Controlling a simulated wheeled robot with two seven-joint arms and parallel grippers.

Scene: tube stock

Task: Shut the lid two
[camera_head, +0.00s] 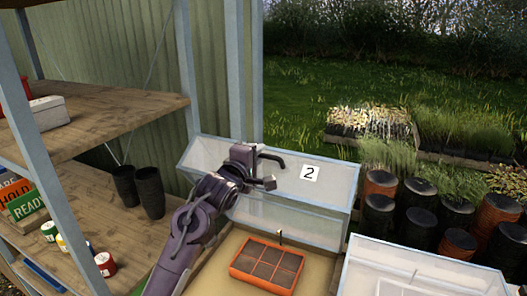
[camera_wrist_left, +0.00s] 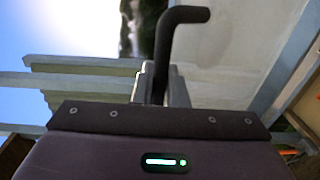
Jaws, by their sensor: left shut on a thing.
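Lid two (camera_head: 318,190) is a clear panel in a pale blue frame with a white "2" label (camera_head: 310,173). It stands raised and tilted at the back of its box, whose sandy floor (camera_head: 215,262) shows below. My left gripper (camera_head: 259,153) is at the lid's upper part and is shut on a dark bent handle (camera_head: 273,157). In the left wrist view the black handle (camera_wrist_left: 183,16) rises from between the grey fingers (camera_wrist_left: 158,84). My right gripper is in neither view.
An orange tray with square cells (camera_head: 268,262) sits inside the open box. A second clear-panelled box (camera_head: 425,270) stands at the right front. Wooden shelves (camera_head: 105,105) with dark pots (camera_head: 149,190) and small tins flank my left arm. Several black and orange pots stand outside at right.

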